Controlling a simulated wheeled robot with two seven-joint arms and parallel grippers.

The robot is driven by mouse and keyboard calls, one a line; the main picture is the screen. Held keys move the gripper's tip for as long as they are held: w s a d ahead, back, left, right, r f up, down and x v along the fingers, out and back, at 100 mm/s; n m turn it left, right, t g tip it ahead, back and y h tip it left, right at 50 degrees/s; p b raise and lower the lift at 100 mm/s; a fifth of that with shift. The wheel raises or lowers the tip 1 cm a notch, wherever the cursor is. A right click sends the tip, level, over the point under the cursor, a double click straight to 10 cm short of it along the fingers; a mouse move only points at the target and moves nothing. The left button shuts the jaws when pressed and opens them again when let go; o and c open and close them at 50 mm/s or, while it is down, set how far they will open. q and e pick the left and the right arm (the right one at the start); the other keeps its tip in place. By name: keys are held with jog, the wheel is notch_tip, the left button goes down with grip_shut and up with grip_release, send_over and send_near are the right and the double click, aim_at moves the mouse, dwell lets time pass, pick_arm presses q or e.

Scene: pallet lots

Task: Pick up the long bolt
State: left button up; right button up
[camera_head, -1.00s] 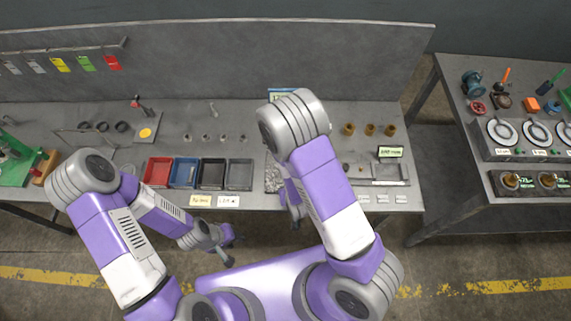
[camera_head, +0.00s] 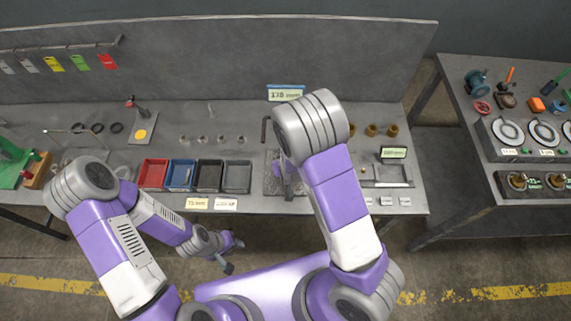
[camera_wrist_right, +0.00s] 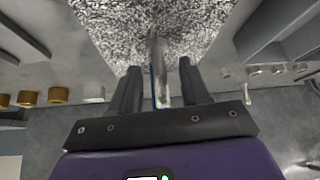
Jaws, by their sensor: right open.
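A slim silver shank (camera_wrist_right: 160,72), which looks like the long bolt, shows in the right wrist view over the speckled granite plate. It lies between the fingers of my right gripper (camera_wrist_right: 158,66), with visible gaps on both sides. The right gripper is open; in the head view it is partly hidden by my right arm, above the granite plate (camera_head: 271,187). I cannot tell the bolt apart in the head view. My left gripper (camera_head: 233,256) hangs in front of the bench with its fingers apart, and looks empty.
Red (camera_head: 154,174), blue (camera_head: 180,174) and black (camera_head: 208,176) bins and a grey one (camera_head: 237,177) stand left of the plate. Several small upright pieces (camera_head: 203,139) stand behind them. Brass cylinders (camera_head: 371,130) and a shallow tray (camera_head: 386,182) are to the right.

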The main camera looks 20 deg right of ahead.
jog(key=shift+w+f, duration=0.55)
jog(key=shift+w, duration=0.1)
grip_shut()
jog(key=shift+r, duration=0.1)
